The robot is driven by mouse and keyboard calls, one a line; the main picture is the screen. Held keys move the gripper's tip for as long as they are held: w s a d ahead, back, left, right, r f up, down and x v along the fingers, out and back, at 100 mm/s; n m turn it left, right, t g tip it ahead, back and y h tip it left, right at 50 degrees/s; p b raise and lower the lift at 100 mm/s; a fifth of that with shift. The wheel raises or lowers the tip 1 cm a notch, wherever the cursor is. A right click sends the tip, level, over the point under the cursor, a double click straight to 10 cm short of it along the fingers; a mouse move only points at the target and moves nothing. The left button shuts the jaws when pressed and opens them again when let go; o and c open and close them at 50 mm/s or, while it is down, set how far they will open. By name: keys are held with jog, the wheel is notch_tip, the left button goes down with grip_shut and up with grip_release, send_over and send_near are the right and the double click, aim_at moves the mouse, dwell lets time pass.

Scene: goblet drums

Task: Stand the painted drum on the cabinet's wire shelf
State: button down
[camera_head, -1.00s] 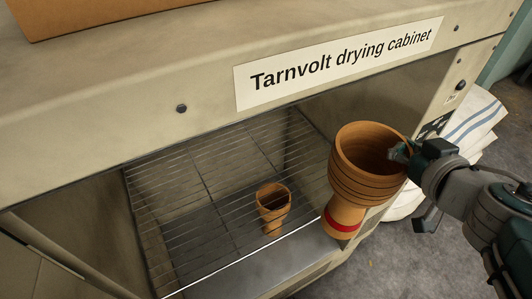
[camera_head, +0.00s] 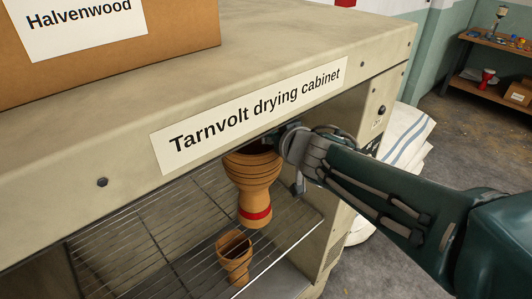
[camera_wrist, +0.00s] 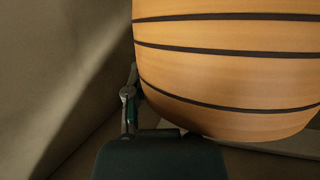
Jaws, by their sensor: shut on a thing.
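The painted drum (camera_head: 253,178) is an orange-brown goblet drum with dark rings round its bowl and a red band near its foot. My gripper (camera_head: 283,138) is shut on its rim side. The drum hangs roughly upright, bowl up, in the cabinet's opening, its top partly hidden by the front panel. The wire shelf (camera_head: 190,222) lies below it; I cannot tell whether the foot touches the wires. In the wrist view, the drum's striped bowl (camera_wrist: 230,65) fills the upper right, with a gripper finger (camera_wrist: 130,105) beside it.
The cabinet's front panel (camera_head: 130,190) and right side post (camera_head: 345,165) bound the opening. The shelf's left part is clear. A cardboard box (camera_head: 185,35) sits on top.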

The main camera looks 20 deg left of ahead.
aim_at(266, 151)
jog(key=shift+w+a, duration=0.25)
jog(key=shift+a, duration=0.3)
jog(key=shift+w+a, duration=0.25)
jog(key=shift+a, duration=0.3)
jog(key=shift+a+f, duration=0.15)
jog(key=shift+f, duration=0.15)
jog(key=shift+d+f, duration=0.2)
jog(key=shift+f, duration=1)
jog(key=shift+w+a+f, duration=0.1)
jog(key=shift+a+f, duration=0.05)
jog(key=shift+f, duration=0.85)
jog(key=shift+a+f, duration=0.1)
jog(key=shift+f, duration=0.95)
jog(key=shift+c, duration=1.4)
grip_release()
